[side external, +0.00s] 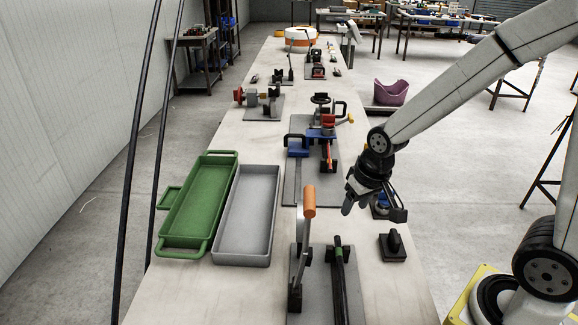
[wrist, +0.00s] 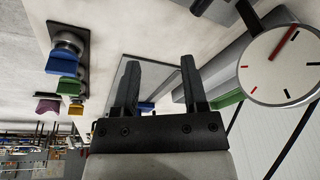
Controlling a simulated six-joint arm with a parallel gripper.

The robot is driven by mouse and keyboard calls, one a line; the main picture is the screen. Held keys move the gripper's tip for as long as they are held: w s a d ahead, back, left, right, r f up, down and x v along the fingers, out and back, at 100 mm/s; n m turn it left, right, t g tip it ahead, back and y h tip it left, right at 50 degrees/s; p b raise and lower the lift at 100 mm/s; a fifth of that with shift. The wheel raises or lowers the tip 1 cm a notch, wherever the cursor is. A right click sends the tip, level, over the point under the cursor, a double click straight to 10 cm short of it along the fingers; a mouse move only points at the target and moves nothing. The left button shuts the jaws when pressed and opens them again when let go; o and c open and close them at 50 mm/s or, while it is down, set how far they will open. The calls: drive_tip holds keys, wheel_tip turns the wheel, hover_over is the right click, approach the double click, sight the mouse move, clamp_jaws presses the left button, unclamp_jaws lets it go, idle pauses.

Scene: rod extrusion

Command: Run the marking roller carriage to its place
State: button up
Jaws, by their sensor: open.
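My gripper (side external: 374,211) is over the right side of the long bench, with its fingers apart and nothing between them. Both dark fingers also show apart in the wrist view (wrist: 161,75). I cannot tell for certain which part is the marking roller carriage. A grey base plate (side external: 292,188) left of my gripper carries a blue block (side external: 298,146) and a red and blue assembly (side external: 326,122) beneath a black handwheel (side external: 320,99). My gripper is apart from these parts. A small blue part (wrist: 147,106) shows beyond the fingers in the wrist view.
An upright orange-handled lever (side external: 308,202) stands at the near middle. A black block (side external: 393,246) sits near my gripper. Green (side external: 166,225) and grey (side external: 222,240) trays lie left. A dial (wrist: 282,62) and coloured knobs (wrist: 65,65) are close in the wrist view.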

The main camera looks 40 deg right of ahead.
drive_tip(key=w+d+r+m, duration=0.25)
drive_tip(key=w+m, duration=0.35)
drive_tip(key=w, duration=0.6)
drive_tip(key=m+t+y, duration=0.2)
drive_tip(key=m, duration=1.6)
approach(298, 135)
drive_tip(key=shift+w+a+f, duration=0.2)
drive_tip(key=shift+w+a, duration=0.1)
drive_tip(key=shift+w, duration=0.15)
drive_tip(key=shift+f, duration=0.1)
drive_tip(key=shift+x, duration=3.8)
drive_tip(key=shift+d, duration=0.1)
clamp_jaws()
